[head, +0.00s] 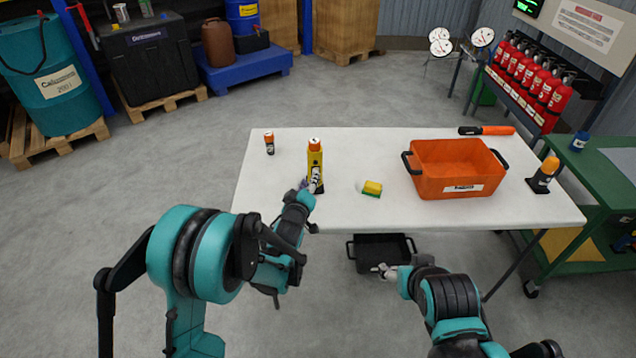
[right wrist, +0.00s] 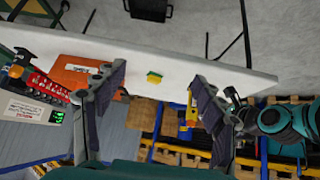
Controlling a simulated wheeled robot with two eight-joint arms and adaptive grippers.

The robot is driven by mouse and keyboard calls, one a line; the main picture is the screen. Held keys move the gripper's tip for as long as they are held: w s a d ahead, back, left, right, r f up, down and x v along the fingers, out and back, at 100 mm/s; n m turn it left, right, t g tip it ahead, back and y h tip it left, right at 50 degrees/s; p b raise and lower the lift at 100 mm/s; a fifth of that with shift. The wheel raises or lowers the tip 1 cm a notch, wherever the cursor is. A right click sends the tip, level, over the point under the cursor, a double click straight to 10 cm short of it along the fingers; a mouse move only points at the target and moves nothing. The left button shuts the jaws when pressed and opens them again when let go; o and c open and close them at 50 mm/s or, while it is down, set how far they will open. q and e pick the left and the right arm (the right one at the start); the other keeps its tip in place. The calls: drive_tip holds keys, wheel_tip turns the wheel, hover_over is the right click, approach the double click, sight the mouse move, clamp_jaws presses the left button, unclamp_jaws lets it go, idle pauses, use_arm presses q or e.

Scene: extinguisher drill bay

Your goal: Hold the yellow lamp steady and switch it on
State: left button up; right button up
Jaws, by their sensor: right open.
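The yellow lamp (head: 315,160) stands upright on the white table, with an orange top and a dark lower part. My left gripper (head: 313,183) is at the lamp's near side, its fingers overlapping the lower body; whether they are closed around it is unclear. In the right wrist view the lamp (right wrist: 190,108) shows partly behind one of my right fingers. My right gripper (head: 382,270) is open and empty, low in front of the table's near edge, away from the lamp. Its two fingers spread wide in the right wrist view (right wrist: 158,105).
A yellow-green sponge (head: 372,188) lies right of the lamp. An orange crate (head: 455,190) stands farther right, an orange torch (head: 487,130) behind it. A small orange-black container (head: 269,144) stands back left; an orange-topped black object (head: 543,175) is at the right edge. A black bin (head: 380,252) is below.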

drive_tip(key=w+d+r+m+t+h, duration=0.1)
drive_tip(key=w+d+r+t, duration=0.1)
drive_tip(key=w+r, duration=0.3)
drive_tip(key=w+d+r+m+t+h, duration=0.1)
drive_tip(key=w+d+r+h, duration=0.15)
drive_tip(key=w, duration=0.45)
drive_tip(key=w+a+r+t, duration=0.1)
drive_tip(key=w+r+t, duration=0.55)
drive_tip(key=w, duration=0.75)
drive_tip(key=n+g+y, duration=0.3)
drive_tip(key=n+y, duration=0.5)
drive_tip(key=y, duration=0.3)
hover_over(315, 168)
drive_tip(key=s+d, duration=0.4)
drive_tip(key=d, duration=0.2)
wheel_tip(315, 168, down, 15)
drive_tip(key=f+g, duration=0.1)
drive_tip(key=f, duration=0.3)
drive_tip(key=a+f, duration=0.1)
drive_tip(key=f, duration=0.3)
drive_tip(key=a+f+n+g, duration=0.1)
drive_tip(key=f, duration=0.4)
drive_tip(key=shift+w+a+f+g+y, duration=0.1)
drive_tip(key=shift+w+a+g+y, duration=0.15)
drive_tip(key=shift+w+g, duration=0.1)
drive_tip(key=shift+x, duration=3.85)
drive_tip(key=shift+s+f, duration=0.1)
drive_tip(key=shift+f, duration=0.05)
